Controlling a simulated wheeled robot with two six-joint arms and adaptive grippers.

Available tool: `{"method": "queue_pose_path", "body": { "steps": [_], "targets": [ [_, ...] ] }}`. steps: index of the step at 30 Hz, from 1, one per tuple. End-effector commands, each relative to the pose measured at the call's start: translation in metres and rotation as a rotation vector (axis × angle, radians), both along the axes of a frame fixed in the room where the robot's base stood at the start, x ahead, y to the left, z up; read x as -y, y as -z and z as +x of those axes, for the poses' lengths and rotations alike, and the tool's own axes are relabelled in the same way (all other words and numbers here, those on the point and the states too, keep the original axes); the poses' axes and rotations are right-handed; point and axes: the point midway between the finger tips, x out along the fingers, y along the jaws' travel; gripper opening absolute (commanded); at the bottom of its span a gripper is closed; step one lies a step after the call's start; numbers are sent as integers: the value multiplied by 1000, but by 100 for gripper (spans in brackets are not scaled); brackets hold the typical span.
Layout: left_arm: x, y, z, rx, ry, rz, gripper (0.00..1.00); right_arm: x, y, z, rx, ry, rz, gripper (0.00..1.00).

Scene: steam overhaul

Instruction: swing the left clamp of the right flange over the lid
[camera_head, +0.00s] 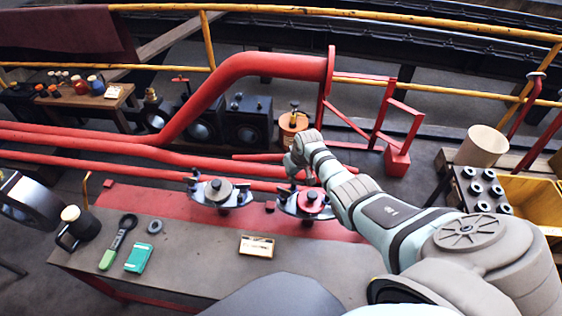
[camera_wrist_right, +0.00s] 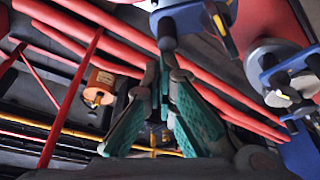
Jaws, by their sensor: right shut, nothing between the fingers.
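The right flange (camera_head: 306,204) has a red lid with a dark knob and stands on the red strip of the bench. Its left clamp (camera_head: 284,193) is a small blue part at the lid's left edge, partly hard to make out. My right gripper (camera_head: 291,170) is above and just behind this flange, shut and empty. In the right wrist view the gripper (camera_wrist_right: 165,65) shows its green finger pads, with a blue clamp (camera_wrist_right: 180,18) close beyond the tips. I cannot tell whether they touch. The left flange (camera_head: 220,193) has a grey lid. My left gripper is out of view.
Red pipes (camera_head: 150,155) run behind the flanges. An orange cylinder (camera_head: 293,122) stands behind the gripper. The bench front is mostly clear.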

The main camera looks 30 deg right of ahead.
Motion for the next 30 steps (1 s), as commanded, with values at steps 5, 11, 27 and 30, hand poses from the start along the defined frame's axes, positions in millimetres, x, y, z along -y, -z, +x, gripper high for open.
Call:
{"method": "queue_pose_path", "body": {
  "steps": [5, 11, 27, 30],
  "targets": [
    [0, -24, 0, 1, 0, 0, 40, 5, -4, -10, -3, 164, 1, 0],
    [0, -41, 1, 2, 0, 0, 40, 7, -3, -21, -3, 352, 1, 0],
    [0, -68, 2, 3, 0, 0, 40, 6, -1, -43, -2, 547, 1, 0],
    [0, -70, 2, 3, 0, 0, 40, 6, 0, -45, -1, 546, 2, 0]
  ]
}}
